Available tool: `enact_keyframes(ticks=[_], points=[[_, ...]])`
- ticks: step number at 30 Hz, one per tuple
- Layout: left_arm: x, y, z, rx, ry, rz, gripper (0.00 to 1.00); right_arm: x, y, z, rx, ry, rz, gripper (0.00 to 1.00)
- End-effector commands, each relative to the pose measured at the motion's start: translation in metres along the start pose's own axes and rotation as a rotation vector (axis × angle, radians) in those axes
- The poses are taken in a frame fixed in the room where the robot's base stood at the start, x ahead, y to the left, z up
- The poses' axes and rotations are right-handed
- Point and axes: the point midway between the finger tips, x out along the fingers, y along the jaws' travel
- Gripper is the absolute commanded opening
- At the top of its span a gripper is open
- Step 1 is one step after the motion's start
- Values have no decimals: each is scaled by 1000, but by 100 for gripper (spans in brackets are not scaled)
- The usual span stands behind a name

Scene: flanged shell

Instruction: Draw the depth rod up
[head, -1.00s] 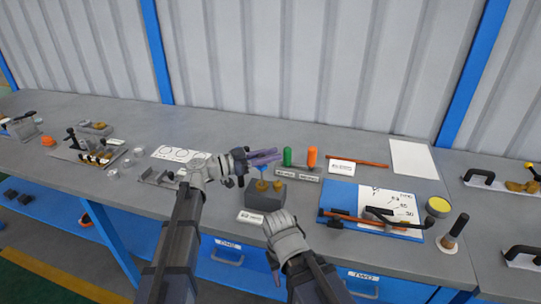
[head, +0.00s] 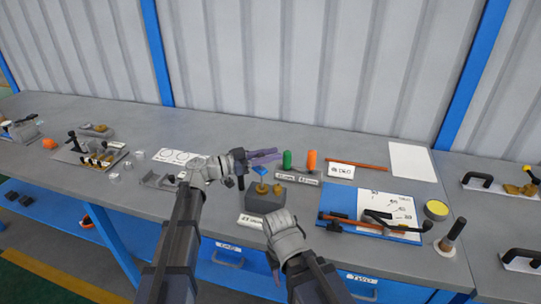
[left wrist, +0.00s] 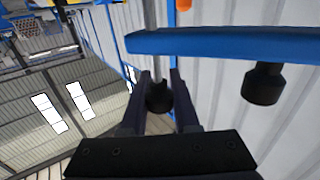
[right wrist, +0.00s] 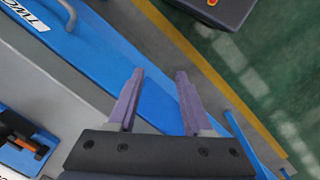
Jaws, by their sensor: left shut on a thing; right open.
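My left gripper (head: 264,156) is over the dark block (head: 265,201) with brass fittings and a small blue top piece (head: 261,172). In the left wrist view a thin grey rod (left wrist: 150,30), apparently the depth rod, runs beside a blue bar (left wrist: 220,42) and ends in a round black knob (left wrist: 159,97). That knob is between the fingers, and my left gripper is shut on it. A second black knob (left wrist: 263,84) sits against the bar on the right. My right gripper (right wrist: 158,76) is open and empty, in front of the bench. The rod is hard to make out in the head view.
A green peg (head: 287,159) and an orange peg (head: 311,160) stand just right of my left gripper. A blue board (head: 340,200) with paper and tools lies farther right. A white label card (head: 251,221) lies in front of the block.

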Motion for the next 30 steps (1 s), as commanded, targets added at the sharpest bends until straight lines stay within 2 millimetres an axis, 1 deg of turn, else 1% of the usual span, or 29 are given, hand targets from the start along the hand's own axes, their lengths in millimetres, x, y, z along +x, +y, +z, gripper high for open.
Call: enact_keyframes(ticks=[1, 6, 9, 20, 21, 28, 30], points=[[0, 0, -16, 0, 0, -1, 0, -15, 2, 1, 0, 0, 0, 50], [0, 0, -43, 0, 0, -1, 0, -43, 4, 2, 0, 0, 0, 50], [0, 0, -53, 0, 0, -1, 0, -52, 5, 3, 0, 0, 0, 50], [0, -1, -54, -2, 6, -2, 0, -52, 5, 3, 0, 0, 0, 50], [0, -1, -54, -2, 6, -2, 32, -52, 5, 3, 0, 0, 0, 50], [0, -1, -53, -1, 3, -1, 58, -52, 5, 3, 0, 0, 0, 50], [0, 0, -53, -1, 2, -1, 60, -52, 5, 3, 0, 0, 0, 50]])
